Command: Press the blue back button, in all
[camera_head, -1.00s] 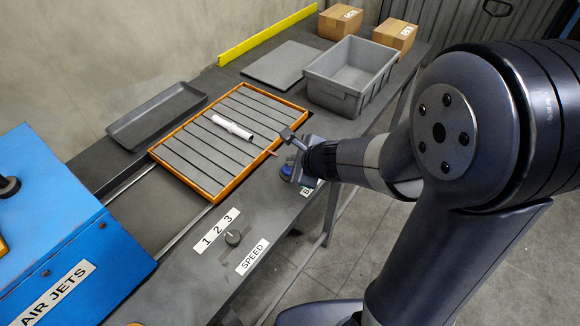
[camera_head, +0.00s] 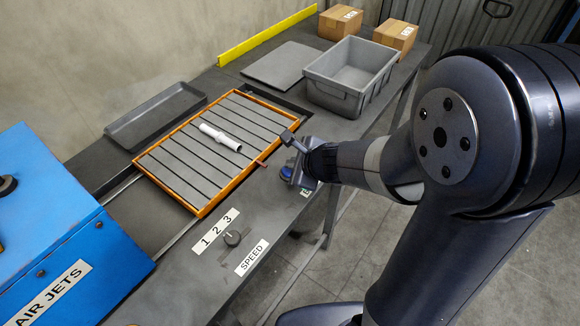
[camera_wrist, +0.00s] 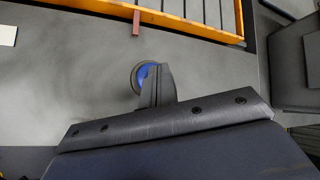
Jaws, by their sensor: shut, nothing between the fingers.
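The blue back button (camera_head: 286,173) is a round blue cap in a dark ring on the bench's near side. The wrist view shows part of it (camera_wrist: 145,73), with the rest hidden behind my fingers. My gripper (camera_head: 292,167) is shut and empty, its fingertips over the button; they also show in the wrist view (camera_wrist: 158,68). I cannot tell how far the cap is pushed in. An orange-framed slatted tray (camera_head: 200,212) with a white tube (camera_head: 221,138) lying on it is just left of the button.
The blue AIR JETS cabinet (camera_head: 75,250) is at the left. A SPEED knob (camera_head: 232,238) is on the near bench. A dark tray (camera_head: 150,118), grey bin (camera_head: 335,95) and two cardboard boxes (camera_head: 340,22) stand farther back. Bare bench lies between knob and button.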

